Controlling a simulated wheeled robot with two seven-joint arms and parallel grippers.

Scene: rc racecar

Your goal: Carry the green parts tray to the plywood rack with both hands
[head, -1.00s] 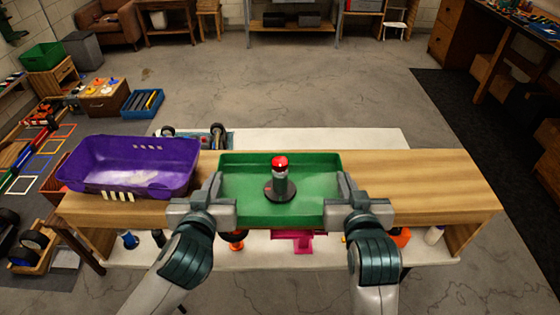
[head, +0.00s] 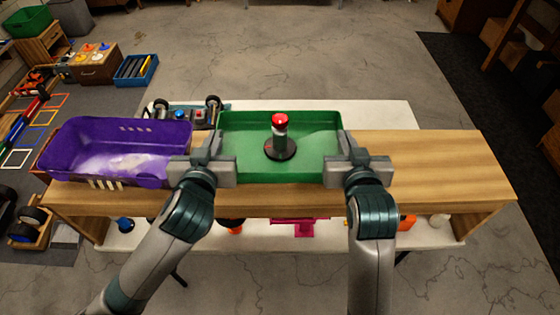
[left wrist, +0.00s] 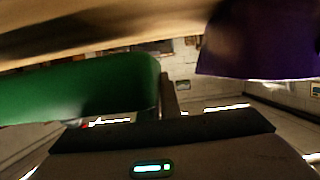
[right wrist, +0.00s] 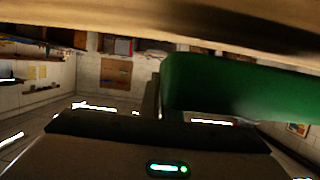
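The green parts tray (head: 232,174) is level over the plywood rack (head: 430,170), in the middle of its long top. A red-topped grey post on a black round base (head: 280,148) stands upright in it. My left gripper (head: 216,162) is shut on the tray's left end wall. My right gripper (head: 345,162) is shut on its right end wall. The green tray also shows close by in the left wrist view (left wrist: 80,88) and the right wrist view (right wrist: 225,88). I cannot tell whether the tray's underside touches the wood.
A purple bin (head: 65,165) stands on the rack's left end, close to my left gripper. The rack's right side is clear. Behind lies a white tabletop (head: 375,115) with a wheeled car chassis (head: 188,115) on it. Several small items sit under the rack.

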